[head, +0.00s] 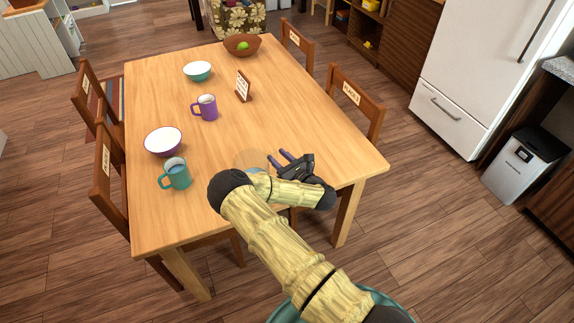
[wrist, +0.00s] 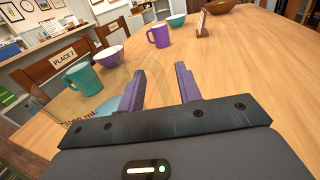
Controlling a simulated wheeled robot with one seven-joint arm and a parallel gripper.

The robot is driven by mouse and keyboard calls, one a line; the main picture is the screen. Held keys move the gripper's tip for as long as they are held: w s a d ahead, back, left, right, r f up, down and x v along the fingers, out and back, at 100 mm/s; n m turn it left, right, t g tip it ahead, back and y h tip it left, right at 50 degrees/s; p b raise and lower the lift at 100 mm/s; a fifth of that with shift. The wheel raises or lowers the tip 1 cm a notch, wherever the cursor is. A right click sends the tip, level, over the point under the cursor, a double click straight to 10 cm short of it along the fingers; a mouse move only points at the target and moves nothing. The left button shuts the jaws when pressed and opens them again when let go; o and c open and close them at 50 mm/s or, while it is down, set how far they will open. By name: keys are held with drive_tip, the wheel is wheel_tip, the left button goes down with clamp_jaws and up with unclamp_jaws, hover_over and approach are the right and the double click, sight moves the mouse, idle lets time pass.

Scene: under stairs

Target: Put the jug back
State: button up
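A see-through vessel, apparently the jug (head: 250,158), stands near the front edge of the wooden table in the head view, partly hidden behind my arm. In the wrist view the clear jug (wrist: 98,88) shows faintly left of my left finger, with a bluish patch low down. My gripper (head: 279,159) is over the table's near edge, just right of the jug. I cannot tell whether the left finger touches the jug.
The table (head: 290,110) also holds a teal mug (head: 178,175), a purple-rimmed bowl (head: 163,143), a purple mug (head: 206,109), a teal bowl (head: 198,72), a small sign (head: 243,87) and a brown bowl (head: 240,48). Chairs flank it. The table's right half is clear.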

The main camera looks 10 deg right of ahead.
drive_tip(key=shift+p+v, duration=1.05)
drive_tip(key=shift+v, duration=1.85)
